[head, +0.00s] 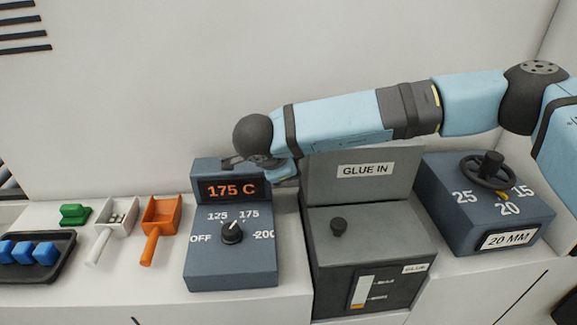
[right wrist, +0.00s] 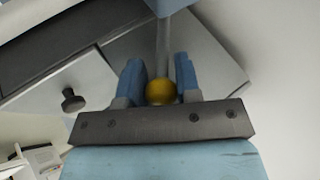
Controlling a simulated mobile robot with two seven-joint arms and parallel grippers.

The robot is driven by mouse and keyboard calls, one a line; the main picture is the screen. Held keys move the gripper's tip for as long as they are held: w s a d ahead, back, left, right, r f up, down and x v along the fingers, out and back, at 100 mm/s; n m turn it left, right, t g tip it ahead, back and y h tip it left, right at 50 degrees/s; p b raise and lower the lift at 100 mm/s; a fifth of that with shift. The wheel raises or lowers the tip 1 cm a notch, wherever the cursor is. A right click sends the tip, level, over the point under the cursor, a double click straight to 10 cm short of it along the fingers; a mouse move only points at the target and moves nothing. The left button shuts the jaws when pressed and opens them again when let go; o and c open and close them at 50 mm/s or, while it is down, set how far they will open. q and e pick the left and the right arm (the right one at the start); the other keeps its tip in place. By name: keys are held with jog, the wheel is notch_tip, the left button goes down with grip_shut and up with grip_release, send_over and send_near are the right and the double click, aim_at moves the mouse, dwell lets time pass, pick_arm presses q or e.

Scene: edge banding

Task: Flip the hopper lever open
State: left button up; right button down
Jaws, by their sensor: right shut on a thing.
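The grey hopper (head: 398,185) with a "GLUE IN" label stands at the back of the grey glue unit (head: 330,262). Its lever, a pale rod with a yellow ball knob (right wrist: 160,92), shows in the right wrist view and is hidden behind my arm or the hopper in the head view. My right gripper (right wrist: 159,78) is shut on the lever, with its blue fingers on either side of the rod just past the knob. In the head view the gripper (head: 285,172) is partly hidden at the hopper's left side. My left gripper is out of view.
A blue temperature box (head: 258,265) reading 175 C stands left of the glue unit. A blue thickness box (head: 455,232) with a handwheel stands right. Orange (head: 162,217) and white (head: 117,218) scoops, a green block (head: 75,214) and a black tray (head: 62,266) lie left.

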dwell(0.3)
jog(key=c, duration=0.9)
grip_release()
jog(key=b+v, duration=0.1)
jog(key=v, duration=1.2)
jog(key=shift+s+r+b, duration=0.25)
jog(key=shift+r+b, duration=0.05)
jog(key=shift+a, duration=0.15)
